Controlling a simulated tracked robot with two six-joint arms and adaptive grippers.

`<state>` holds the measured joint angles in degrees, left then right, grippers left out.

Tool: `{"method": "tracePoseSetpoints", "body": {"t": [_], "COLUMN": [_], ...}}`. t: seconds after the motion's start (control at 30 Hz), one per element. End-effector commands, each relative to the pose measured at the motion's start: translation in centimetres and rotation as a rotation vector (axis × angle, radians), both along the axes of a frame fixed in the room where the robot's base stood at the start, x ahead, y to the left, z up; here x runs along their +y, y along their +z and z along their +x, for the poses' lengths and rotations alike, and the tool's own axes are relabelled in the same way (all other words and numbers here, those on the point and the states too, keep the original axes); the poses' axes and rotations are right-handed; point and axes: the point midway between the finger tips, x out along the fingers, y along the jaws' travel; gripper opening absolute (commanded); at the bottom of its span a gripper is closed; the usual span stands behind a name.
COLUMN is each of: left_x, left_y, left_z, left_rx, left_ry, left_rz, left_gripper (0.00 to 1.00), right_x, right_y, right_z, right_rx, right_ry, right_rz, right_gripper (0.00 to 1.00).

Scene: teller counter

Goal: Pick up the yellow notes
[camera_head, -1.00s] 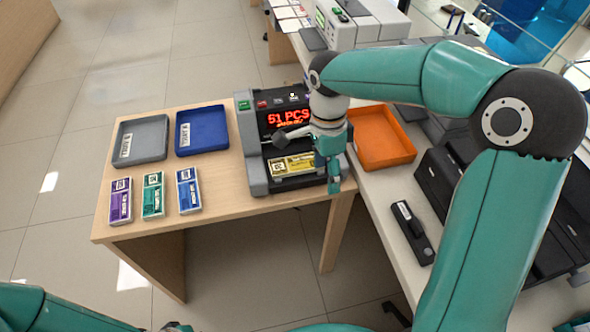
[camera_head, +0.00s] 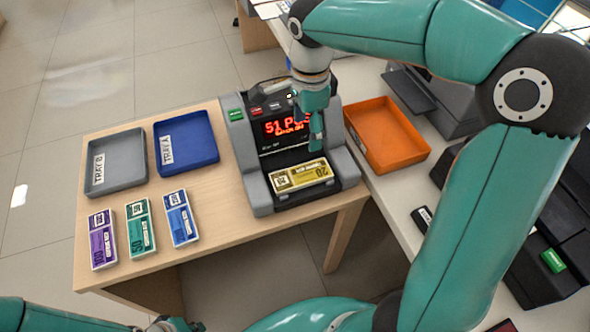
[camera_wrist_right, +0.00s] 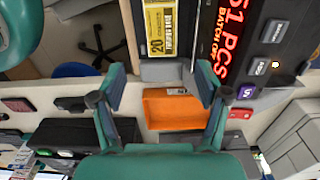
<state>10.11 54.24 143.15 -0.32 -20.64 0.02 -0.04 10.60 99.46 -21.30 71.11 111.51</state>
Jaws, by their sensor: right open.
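The yellow notes (camera_head: 302,176), a banded stack marked 20, lie in the front tray of the counting machine (camera_head: 259,194). They also show at the top of the wrist view (camera_wrist_right: 158,30). My right gripper (camera_head: 308,132) is just behind and above the notes, in front of the machine's red display. In the wrist view its two fingers (camera_wrist_right: 162,82) are wide apart with nothing between them, and the notes are beyond the fingertips.
Purple (camera_head: 103,239), green (camera_head: 140,227) and blue (camera_head: 181,217) note stacks lie on the wooden table's left. Behind them are a grey tray (camera_head: 117,162) and a blue tray (camera_head: 187,143). An orange tray (camera_head: 388,135) sits right of the machine.

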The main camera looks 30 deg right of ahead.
Motion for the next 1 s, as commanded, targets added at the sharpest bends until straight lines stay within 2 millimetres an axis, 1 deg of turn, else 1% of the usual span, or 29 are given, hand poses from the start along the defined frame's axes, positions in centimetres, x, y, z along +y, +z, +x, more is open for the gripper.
{"method": "tracePoseSetpoints", "body": {"t": [0.03,0.2,0.4,0.5,0.77,1.0], "left_x": [0.0,0.0,0.0,0.0,0.0,0.0], "left_y": [-0.1,-0.4,-0.5,-0.5,-0.4,0.0], "left_z": [-0.1,0.0,0.0,0.0,0.0,0.0], "left_rx": [0.001,0.001,0.001,0.001,0.000,0.000], "left_ry": [0.000,0.000,0.000,0.000,0.000,0.000], "left_rz": [0.000,0.000,0.000,0.000,0.000,0.000], "left_gripper": [0.00,0.00,0.00,0.00,0.00,0.00], "right_x": [0.1,0.4,0.5,0.6,0.7,1.1], "right_y": [-1.1,-4.7,-8.6,-9.8,-11.3,-14.7], "right_z": [0.0,0.2,0.3,0.3,0.4,0.6], "right_rx": [0.006,0.009,0.006,0.005,0.006,0.006], "right_ry": [0.004,0.011,0.013,0.013,0.016,0.014], "right_rz": [0.000,0.001,0.001,0.001,0.001,0.001], "right_gripper": [0.75,0.75,0.75,0.75,0.75,0.75]}}
